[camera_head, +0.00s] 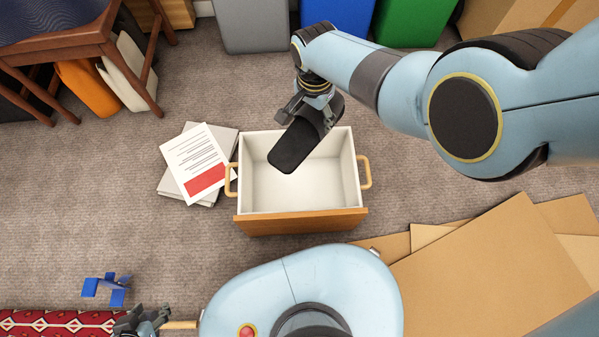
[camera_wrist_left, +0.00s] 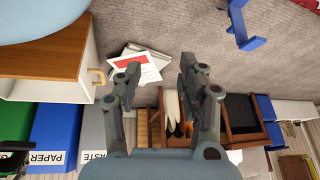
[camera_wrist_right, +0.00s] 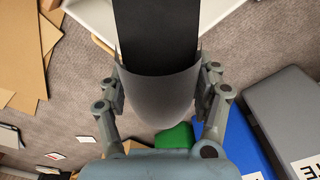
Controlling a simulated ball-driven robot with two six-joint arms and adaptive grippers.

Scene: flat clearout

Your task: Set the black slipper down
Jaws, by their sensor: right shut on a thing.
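The black slipper (camera_head: 295,147) is held by my right gripper (camera_head: 308,106) above the white drawer box (camera_head: 258,197) with a wooden front and two side handles. The slipper's sole end points down toward the box, which looks empty. In the right wrist view the slipper (camera_wrist_right: 158,40) sits between both fingers of my right gripper (camera_wrist_right: 160,95), its grey toe part toward the palm. My left gripper (camera_head: 142,320) is low at the left, near my base. In the left wrist view my left gripper (camera_wrist_left: 158,75) is open and empty, fingers apart.
Papers (camera_head: 200,162) lie left of the box. Grey, blue and green bins (camera_head: 250,25) stand at the back. Flat cardboard (camera_head: 490,265) lies at the right. A blue bracket-like piece (camera_head: 107,289) and a red patterned rug (camera_head: 60,322) are at lower left. Carpet left of the papers is clear.

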